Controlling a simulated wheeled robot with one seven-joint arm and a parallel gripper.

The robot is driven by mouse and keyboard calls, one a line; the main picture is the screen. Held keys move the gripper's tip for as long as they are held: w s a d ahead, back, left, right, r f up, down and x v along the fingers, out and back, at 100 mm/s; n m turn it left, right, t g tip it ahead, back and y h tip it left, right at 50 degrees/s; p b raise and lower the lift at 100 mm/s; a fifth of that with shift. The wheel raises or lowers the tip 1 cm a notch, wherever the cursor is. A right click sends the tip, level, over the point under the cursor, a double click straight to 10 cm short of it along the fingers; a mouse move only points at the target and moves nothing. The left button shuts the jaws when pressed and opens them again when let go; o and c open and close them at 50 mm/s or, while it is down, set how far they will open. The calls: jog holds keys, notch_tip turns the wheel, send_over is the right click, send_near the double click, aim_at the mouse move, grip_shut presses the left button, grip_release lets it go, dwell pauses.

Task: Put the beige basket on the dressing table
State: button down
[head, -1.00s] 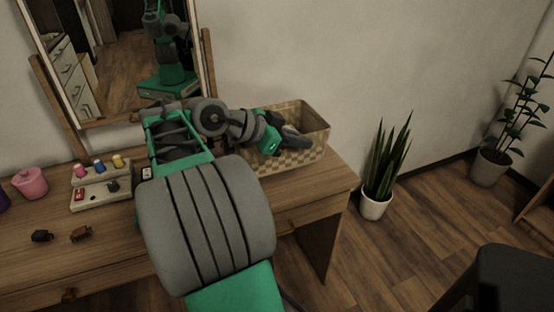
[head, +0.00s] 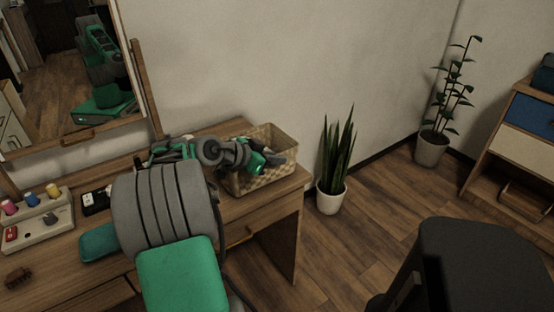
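The beige basket (head: 262,182), with a woven checkered wall, stands upright on the right end of the wooden dressing table (head: 285,195). My gripper (head: 282,160) is at the basket, its dark fingers reaching over the basket's opening. My arm covers the basket's left part. The fingers are too small and dark to tell whether they are open or shut, or whether they touch the basket.
A sewing-spool organizer (head: 38,222) and a small brown item (head: 18,277) are on the table's left. A mirror (head: 70,70) stands behind. Potted plants (head: 331,198) (head: 431,150), a dark stool (head: 470,265) and a shelf unit (head: 520,140) are to the right.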

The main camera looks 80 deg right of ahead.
jog(key=c, duration=1.6)
grip_release()
jog(key=shift+w+r, duration=0.1)
jog(key=shift+r, duration=0.05)
jog(key=p+v, duration=0.1)
jog(key=v, duration=1)
jog(key=shift+w+a+r, duration=0.2)
jog(key=shift+a, duration=0.15)
